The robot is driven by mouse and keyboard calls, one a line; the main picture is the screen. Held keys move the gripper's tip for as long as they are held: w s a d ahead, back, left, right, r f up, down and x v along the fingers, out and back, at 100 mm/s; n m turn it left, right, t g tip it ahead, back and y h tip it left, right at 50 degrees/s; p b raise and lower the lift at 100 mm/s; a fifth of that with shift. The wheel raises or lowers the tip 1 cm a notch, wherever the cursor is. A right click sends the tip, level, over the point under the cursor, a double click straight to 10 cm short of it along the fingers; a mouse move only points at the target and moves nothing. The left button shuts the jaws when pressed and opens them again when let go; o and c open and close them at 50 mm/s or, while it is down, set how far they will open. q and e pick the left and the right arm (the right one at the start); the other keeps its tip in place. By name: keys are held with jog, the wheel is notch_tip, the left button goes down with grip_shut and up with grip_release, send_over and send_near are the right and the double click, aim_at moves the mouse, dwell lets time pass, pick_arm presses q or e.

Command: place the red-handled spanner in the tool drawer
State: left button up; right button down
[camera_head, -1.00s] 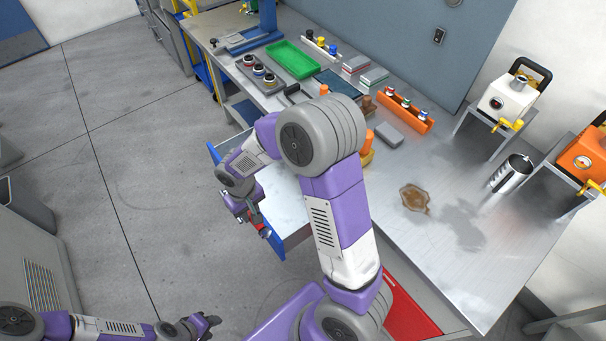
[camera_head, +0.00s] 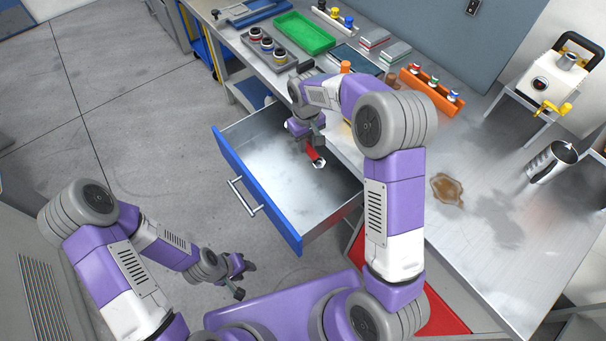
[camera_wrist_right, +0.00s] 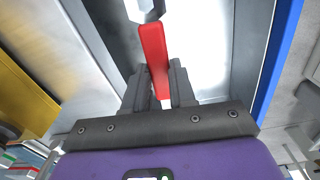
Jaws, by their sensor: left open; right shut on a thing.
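The red-handled spanner (camera_head: 312,152) has a red handle and a silvery open end. My right gripper (camera_head: 307,142) is shut on the handle, which also shows between its fingers in the right wrist view (camera_wrist_right: 153,50). The spanner is tilted over the inside of the tool drawer (camera_head: 262,207), towards its bench side. The drawer is pulled out, with a blue front and a bare grey inside. I cannot tell whether the spanner touches the drawer floor. My left gripper (camera_head: 242,277) is open and empty, in front of the drawer and apart from it.
The metal bench (camera_head: 490,235) carries a green tray (camera_head: 304,33), a grey holder with several jars (camera_head: 262,45), an orange rack (camera_head: 432,92) and a brown spill (camera_head: 447,188). A red drawer (camera_head: 440,310) is below the bench.

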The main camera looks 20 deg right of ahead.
aim_at(303, 172)
jog(key=shift+w+f+n+b, duration=0.15)
jog(key=shift+w+n+b, duration=0.1)
jog(key=shift+w, duration=0.4)
jog(key=shift+w+f+n+b, duration=0.15)
jog(key=shift+w+b, duration=0.1)
jog(key=shift+w, duration=0.35)
jog(key=shift+w+f, duration=0.15)
jog(key=shift+w, duration=0.05)
pick_arm(q)
notch_tip(303, 172, down, 7)
jog(key=b, duration=0.5)
jog(key=shift+f+b, duration=0.2)
jog(key=shift+b, duration=0.1)
pick_arm(e)
notch_tip(303, 172, down, 17)
jog(key=shift+w+f, duration=0.1)
jog(key=shift+f, duration=0.1)
pick_arm(q)
jog(key=shift+f, duration=0.1)
pick_arm(e)
jog(key=shift+f, duration=0.1)
jog(key=c, duration=0.9)
grip_release()
jog(key=shift+c, duration=0.2)
pick_arm(q)
notch_tip(303, 172, up, 4)
jog(key=p, duration=0.4)
pick_arm(e)
notch_tip(303, 172, up, 12)
jog(key=shift+r, duration=0.2)
